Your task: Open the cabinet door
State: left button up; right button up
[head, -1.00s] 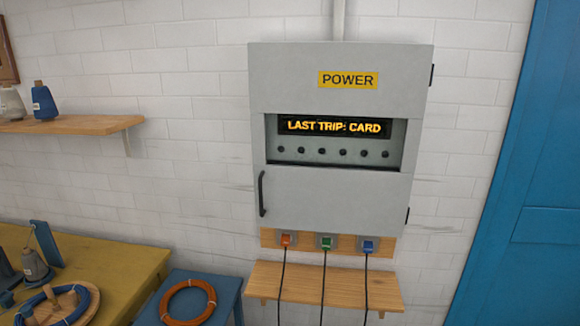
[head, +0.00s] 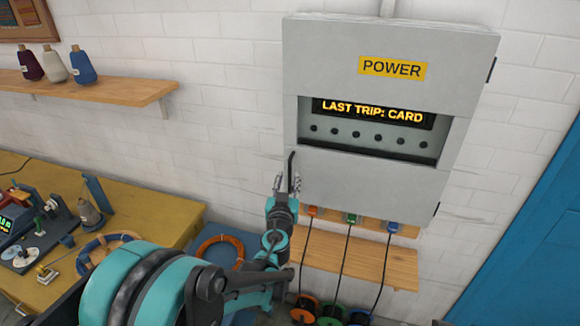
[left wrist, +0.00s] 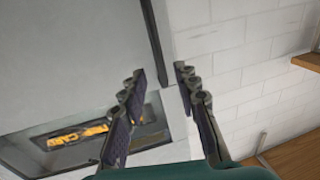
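The grey power cabinet (head: 375,185) hangs on the white brick wall, and its door is shut. A dark vertical handle (head: 291,162) sits at the door's left edge. My left gripper (head: 288,182) is at the handle's lower part. In the left wrist view, the handle (left wrist: 152,42) runs down between the two parted fingers (left wrist: 160,76), with space showing on both sides. The fingers are open; I cannot tell whether either touches the handle. My right gripper is not in view.
Orange, green and blue plugs with hanging cords (head: 352,219) are below the cabinet, above a small wooden shelf (head: 400,266). A shelf with yarn cones (head: 130,94) and a yellow table (head: 150,205) are left. A blue door (head: 535,265) is right.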

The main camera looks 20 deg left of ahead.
aim_at(289, 171)
pick_arm(q)
jog(key=w, duration=0.3)
jog(key=w+a, duration=0.1)
jog(key=w, duration=0.1)
jog(key=shift+w, duration=0.3)
grip_shut()
